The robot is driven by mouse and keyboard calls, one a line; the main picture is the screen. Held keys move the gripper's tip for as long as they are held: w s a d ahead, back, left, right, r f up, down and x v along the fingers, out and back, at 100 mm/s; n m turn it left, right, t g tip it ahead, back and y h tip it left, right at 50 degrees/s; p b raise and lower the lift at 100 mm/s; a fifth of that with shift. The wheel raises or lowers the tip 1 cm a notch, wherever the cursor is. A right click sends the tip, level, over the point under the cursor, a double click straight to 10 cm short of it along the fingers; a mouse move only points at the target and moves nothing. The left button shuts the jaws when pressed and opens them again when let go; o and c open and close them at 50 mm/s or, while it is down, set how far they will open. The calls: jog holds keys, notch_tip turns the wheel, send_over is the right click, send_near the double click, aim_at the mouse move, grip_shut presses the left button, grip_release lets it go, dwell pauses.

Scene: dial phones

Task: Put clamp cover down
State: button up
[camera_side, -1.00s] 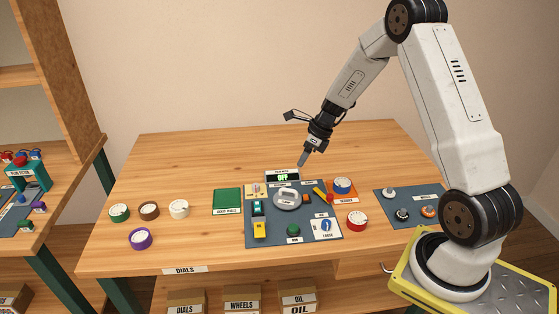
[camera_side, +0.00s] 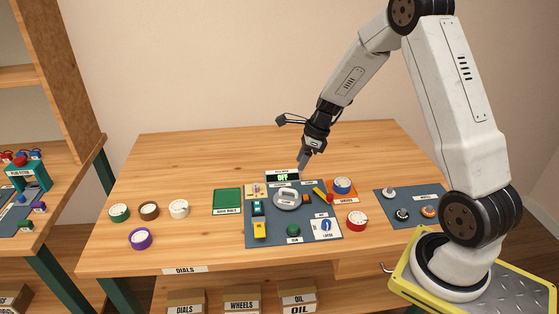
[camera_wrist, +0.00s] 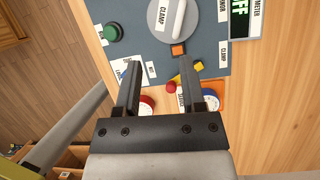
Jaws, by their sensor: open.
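A round grey disc with a white bar handle, which looks like the clamp cover (camera_side: 287,197), lies on the dark blue panel (camera_side: 265,237). The clamp cover also shows at the top of the wrist view (camera_wrist: 162,30), with CLAMP labels around it. Whether a clamp lies beneath it cannot be told. My gripper (camera_side: 303,167) is above the back of the panel, apart from the cover. In the wrist view my gripper (camera_wrist: 161,72) is open, with nothing between its fingers.
An OFF meter display (camera_side: 282,176) stands behind the cover. A red-and-yellow lever (camera_side: 322,195) and a blue dial (camera_side: 342,185) on an orange pad are to its right. A green button (camera_side: 293,230) is in front. Loose dials (camera_side: 149,210) lie left. The table's back is clear.

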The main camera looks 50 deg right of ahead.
jog(key=s+a+r+n+h, duration=0.1)
jog(key=s+a+n, duration=0.6)
jog(key=n, duration=0.7)
jog(key=s+a+r+n+h, duration=0.2)
jog(key=s+a+r+n, duration=0.2)
jog(key=n, duration=1)
jog(key=s+a, duration=0.3)
jog(key=a, duration=0.2)
jog(key=shift+r, duration=0.1)
